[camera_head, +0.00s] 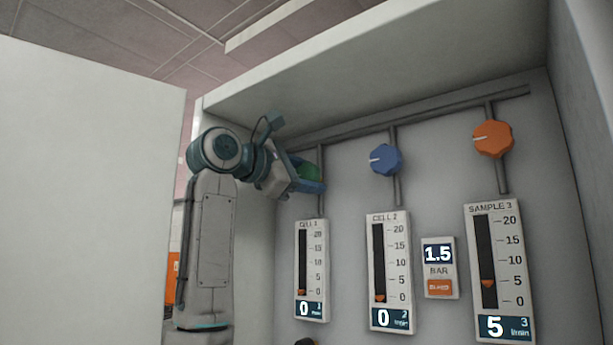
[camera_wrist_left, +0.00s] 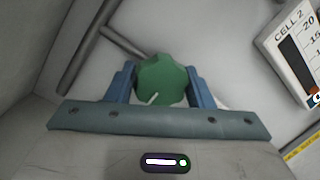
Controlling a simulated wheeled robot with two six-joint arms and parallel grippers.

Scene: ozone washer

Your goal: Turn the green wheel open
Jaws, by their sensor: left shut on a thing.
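The green wheel (camera_head: 309,172) is on the back panel above the CELL 1 meter, partly hidden by my left gripper (camera_head: 310,178). In the left wrist view the green wheel (camera_wrist_left: 160,80) sits between the two blue fingers of my left gripper (camera_wrist_left: 161,84), which is shut on it. A white mark on the wheel points to the lower left in that view. The CELL 1 meter (camera_head: 311,270) reads 0, with its orange marker at the bottom of the scale. My right gripper is in neither view.
A blue wheel (camera_head: 386,159) and an orange wheel (camera_head: 493,139) are to the right. The CELL 2 meter (camera_head: 390,272) reads 0 and the SAMPLE 3 meter (camera_head: 499,270) reads 5. A pressure display (camera_head: 438,267) shows 1.5 bar. A white panel (camera_head: 85,190) stands at the left.

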